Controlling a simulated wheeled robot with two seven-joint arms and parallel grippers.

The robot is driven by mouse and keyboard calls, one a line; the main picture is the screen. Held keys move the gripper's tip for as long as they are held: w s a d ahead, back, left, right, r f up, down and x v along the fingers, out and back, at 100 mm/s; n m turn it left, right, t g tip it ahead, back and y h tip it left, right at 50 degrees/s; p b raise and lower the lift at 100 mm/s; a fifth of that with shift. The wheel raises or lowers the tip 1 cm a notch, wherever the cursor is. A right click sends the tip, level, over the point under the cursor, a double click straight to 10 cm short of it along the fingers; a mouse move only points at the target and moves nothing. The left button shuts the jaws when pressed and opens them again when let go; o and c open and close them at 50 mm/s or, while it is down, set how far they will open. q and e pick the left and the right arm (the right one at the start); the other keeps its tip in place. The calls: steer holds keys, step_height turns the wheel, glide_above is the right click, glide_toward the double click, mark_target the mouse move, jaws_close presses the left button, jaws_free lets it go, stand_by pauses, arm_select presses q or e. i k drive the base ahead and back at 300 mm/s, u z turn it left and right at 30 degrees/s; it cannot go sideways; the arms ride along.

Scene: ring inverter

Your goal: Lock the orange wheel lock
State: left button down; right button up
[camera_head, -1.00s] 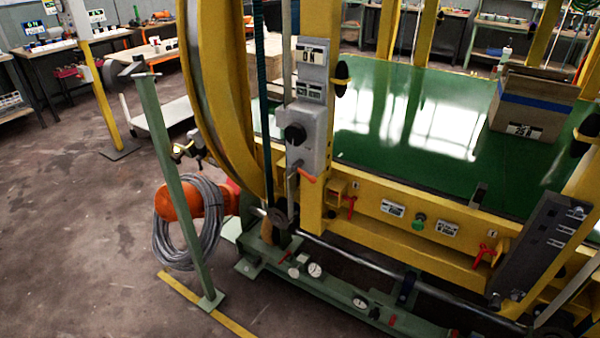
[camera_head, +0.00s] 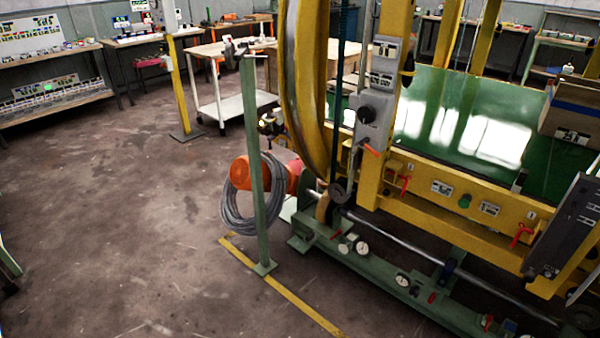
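Several small orange or red handles show on the yellow ring machine (camera_head: 303,90). An orange lever (camera_head: 371,151) sticks out below the grey control box (camera_head: 375,110). A red handle (camera_head: 404,184) sits on the yellow beam right of it, and another red handle (camera_head: 522,234) sits at the beam's right end. I cannot tell which of these is the wheel lock, or whether any is locked. A larger orange motor-like housing (camera_head: 246,174) sits low behind the green post. Neither of my grippers is in view.
A green post (camera_head: 260,190) with a coiled grey cable (camera_head: 236,222) stands left of the machine. The green base rail (camera_head: 385,270) lies low along its front. A white cart (camera_head: 236,106) and a yellow post (camera_head: 182,90) stand behind. The floor at left is clear.

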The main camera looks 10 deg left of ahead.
mark_target(364, 141)
steer(key=u, duration=0.25)
steer(key=k, duration=0.5)
steer(key=u, duration=0.35)
steer(key=i, duration=1.35)
steer(key=z, duration=1.05)
steer(key=i, duration=0.8)
steer(key=z, duration=0.6)
